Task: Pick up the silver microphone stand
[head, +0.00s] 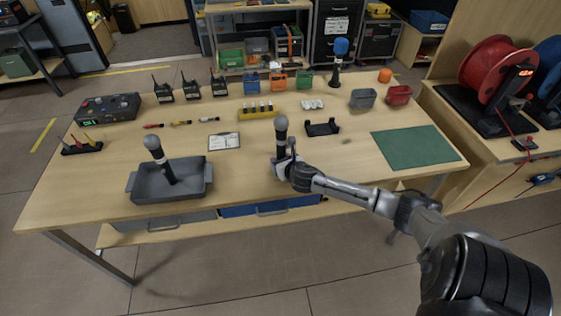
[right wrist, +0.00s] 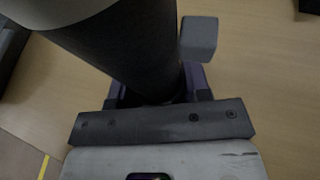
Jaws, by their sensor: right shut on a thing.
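A microphone with a silver-grey head, a pale ring and a black body (head: 281,134) stands upright near the front middle of the table in the head view. My right gripper (head: 288,168) is shut around its lower body. In the right wrist view the dark body (right wrist: 135,50) passes between the jaws (right wrist: 155,92), with its pale upper part at the top left. The gripper hides its lower end, so I cannot tell whether it touches the table. A similar grey-headed microphone (head: 154,148) leans in the grey tray (head: 140,194) at left. My left gripper is out of view.
A black cradle (head: 322,128) lies just right of the held microphone, with a green mat (head: 415,147) farther right. A clipboard (head: 224,141) lies to the left. A blue-headed microphone (head: 338,62), radios and small bins line the back. Bare table (head: 245,172) shows between tray and gripper.

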